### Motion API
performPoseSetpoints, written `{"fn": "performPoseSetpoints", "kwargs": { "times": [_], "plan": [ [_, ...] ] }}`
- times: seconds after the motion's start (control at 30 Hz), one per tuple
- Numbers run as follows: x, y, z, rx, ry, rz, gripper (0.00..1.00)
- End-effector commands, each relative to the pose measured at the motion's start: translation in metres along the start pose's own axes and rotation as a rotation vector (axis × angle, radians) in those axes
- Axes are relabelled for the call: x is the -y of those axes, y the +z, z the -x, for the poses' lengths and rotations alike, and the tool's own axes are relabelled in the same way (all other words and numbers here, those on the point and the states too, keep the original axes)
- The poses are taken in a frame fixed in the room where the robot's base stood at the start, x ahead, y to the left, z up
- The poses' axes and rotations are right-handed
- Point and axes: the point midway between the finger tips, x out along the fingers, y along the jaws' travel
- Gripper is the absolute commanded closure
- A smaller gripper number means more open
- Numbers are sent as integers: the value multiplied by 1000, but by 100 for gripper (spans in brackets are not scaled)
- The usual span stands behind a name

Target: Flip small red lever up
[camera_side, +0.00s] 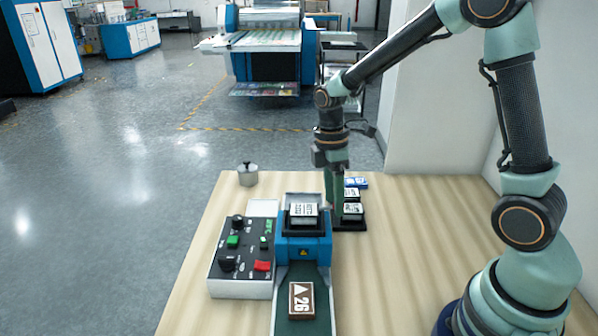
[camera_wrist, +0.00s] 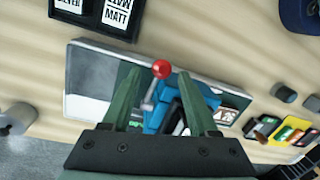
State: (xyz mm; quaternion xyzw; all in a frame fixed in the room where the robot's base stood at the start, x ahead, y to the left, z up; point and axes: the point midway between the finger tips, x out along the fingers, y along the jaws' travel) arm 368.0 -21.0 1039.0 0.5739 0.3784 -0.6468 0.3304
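The small red lever shows in the wrist view as a red ball knob (camera_wrist: 161,69) on a short grey shaft. It rises from the blue laminating machine (camera_wrist: 165,115). My gripper (camera_wrist: 158,74) is open, with one green finger on each side of the knob in the picture. I cannot tell whether either finger touches it. In the side view, my gripper (camera_side: 333,197) points down at the right side of the blue machine (camera_side: 303,250). The red lever is hidden there.
A control box (camera_side: 243,255) with buttons and knobs stands left of the machine. A black tray with labelled cartridges (camera_side: 352,209) lies to the right. A metal weight (camera_side: 247,175) stands at the back left. The table's right side is mostly clear.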

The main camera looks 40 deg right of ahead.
Motion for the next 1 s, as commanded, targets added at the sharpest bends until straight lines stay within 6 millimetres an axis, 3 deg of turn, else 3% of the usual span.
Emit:
{"fn": "performPoseSetpoints", "kwargs": {
  "times": [0.27,0.7,1.0],
  "plan": [
    [-1,1,7,-1,0,-3,40],
    [-1,0,88,-2,3,-1,40],
    [0,0,119,0,0,-1,40]
  ]
}}
